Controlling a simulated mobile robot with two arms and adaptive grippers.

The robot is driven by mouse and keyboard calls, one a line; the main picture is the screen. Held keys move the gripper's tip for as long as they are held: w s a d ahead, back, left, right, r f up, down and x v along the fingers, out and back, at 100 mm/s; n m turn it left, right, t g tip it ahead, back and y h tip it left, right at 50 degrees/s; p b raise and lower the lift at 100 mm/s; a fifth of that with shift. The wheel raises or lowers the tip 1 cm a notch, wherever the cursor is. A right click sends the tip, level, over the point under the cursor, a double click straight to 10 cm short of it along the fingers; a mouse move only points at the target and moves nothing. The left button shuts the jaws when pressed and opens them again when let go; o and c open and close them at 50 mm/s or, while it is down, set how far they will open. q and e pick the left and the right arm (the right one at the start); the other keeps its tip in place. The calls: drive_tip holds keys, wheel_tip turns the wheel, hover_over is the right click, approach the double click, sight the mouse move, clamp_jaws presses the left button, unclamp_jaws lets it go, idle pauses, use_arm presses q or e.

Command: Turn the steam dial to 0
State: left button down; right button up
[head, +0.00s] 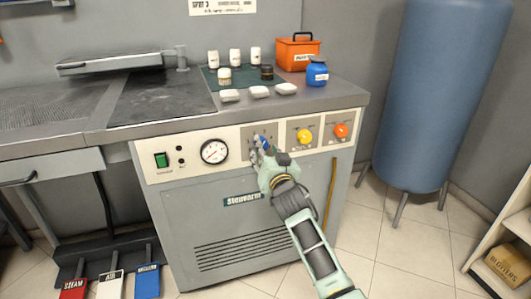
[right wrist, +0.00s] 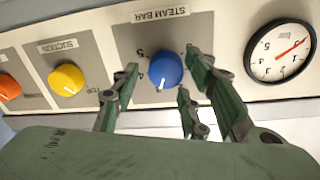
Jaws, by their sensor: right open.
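The steam dial is a blue knob (right wrist: 166,70) on a grey plate labelled "STEAM BAR" in the right wrist view, which shows the panel upside down. A white mark shows at the knob's lower edge in that view. Digits 5 and 4 show to its left; the number at the mark is not readable. In the head view the dial (head: 265,141) is mostly covered by my right gripper (head: 261,146). My right gripper (right wrist: 161,72) is open, its fingers at both sides of the knob. I cannot tell whether they touch it. My left gripper is out of view.
A pressure gauge (head: 214,152) and a green switch (head: 161,160) are left of the dial. A yellow knob (head: 304,136) and an orange knob (head: 340,131) are to its right. Bottles and an orange toolbox (head: 298,54) stand on the counter above. A blue tank (head: 430,90) stands at right.

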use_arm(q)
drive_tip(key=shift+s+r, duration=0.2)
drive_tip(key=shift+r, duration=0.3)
use_arm(e)
drive_tip(key=shift+x, duration=0.8)
drive_tip(key=shift+f, duration=0.1)
drive_tip(key=c, duration=1)
